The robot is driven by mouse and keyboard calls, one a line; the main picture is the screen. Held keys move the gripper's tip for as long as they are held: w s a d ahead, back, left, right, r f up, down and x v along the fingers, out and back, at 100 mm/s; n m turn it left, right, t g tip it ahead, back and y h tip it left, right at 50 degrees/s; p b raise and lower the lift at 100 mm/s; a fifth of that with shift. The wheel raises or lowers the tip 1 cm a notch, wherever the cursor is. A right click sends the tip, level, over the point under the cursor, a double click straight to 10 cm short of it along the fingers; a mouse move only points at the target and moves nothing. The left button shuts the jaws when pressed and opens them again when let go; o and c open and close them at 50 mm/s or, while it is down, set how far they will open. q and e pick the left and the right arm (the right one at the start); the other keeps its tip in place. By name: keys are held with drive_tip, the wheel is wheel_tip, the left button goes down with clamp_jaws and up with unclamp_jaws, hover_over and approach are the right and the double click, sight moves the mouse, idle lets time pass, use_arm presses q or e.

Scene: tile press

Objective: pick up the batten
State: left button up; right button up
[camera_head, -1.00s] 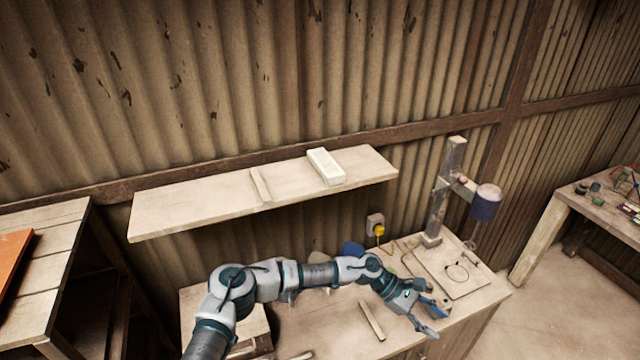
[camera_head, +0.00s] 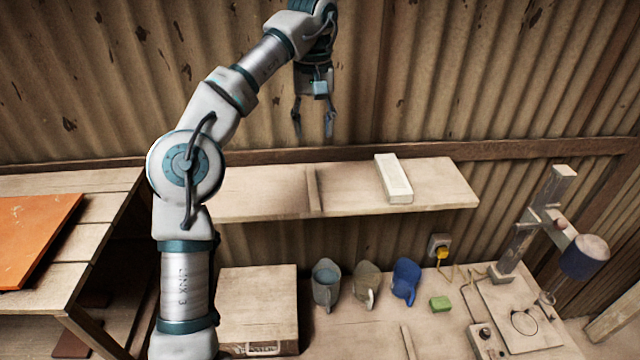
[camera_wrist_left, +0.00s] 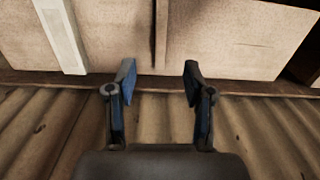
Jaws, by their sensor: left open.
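A thin wooden batten (camera_head: 312,189) lies across the wall shelf, from back to front, in the head view. It also shows in the left wrist view (camera_wrist_left: 161,32) as a narrow strip at the top middle. My left gripper (camera_head: 313,123) hangs above the shelf in front of the corrugated wall, fingers pointing down, open and empty. In the left wrist view its two fingertips (camera_wrist_left: 160,78) stand apart, with the batten's end beyond the gap between them. A similar strip (camera_head: 408,342) lies on the workbench below. My right gripper is out of view.
A white block (camera_head: 395,178) lies on the shelf (camera_head: 250,200) to the batten's right. The corrugated wall is close behind the shelf.

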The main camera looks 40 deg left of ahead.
use_arm(q)
drive_tip(key=s+f, duration=0.1)
approach(311, 187)
drive_tip(key=shift+w+a+f, duration=0.1)
drive_tip(key=shift+w+f, duration=0.1)
drive_tip(key=shift+f, duration=0.4)
drive_tip(key=shift+w+a+f, duration=0.1)
drive_tip(key=shift+w+f, duration=0.1)
drive_tip(key=shift+f, duration=0.35)
drive_tip(key=shift+s+f, duration=0.25)
drive_tip(key=shift+f, duration=0.05)
drive_tip(key=shift+s+d+f, duration=0.15)
drive_tip(key=f, duration=0.1)
drive_tip(key=d+f, duration=0.1)
drive_tip(key=f, duration=0.1)
wheel_tip(311, 187, down, 2)
drive_tip(key=shift+d+f+b, duration=0.1)
drive_tip(key=shift+f+b, duration=0.1)
drive_tip(key=shift+b, duration=0.3)
drive_tip(key=shift+f, duration=0.2)
drive_tip(key=shift+a, duration=0.5)
drive_tip(key=shift+c, duration=1)
drive_tip(key=c, duration=0.8)
drive_tip(key=shift+d, duration=0.35)
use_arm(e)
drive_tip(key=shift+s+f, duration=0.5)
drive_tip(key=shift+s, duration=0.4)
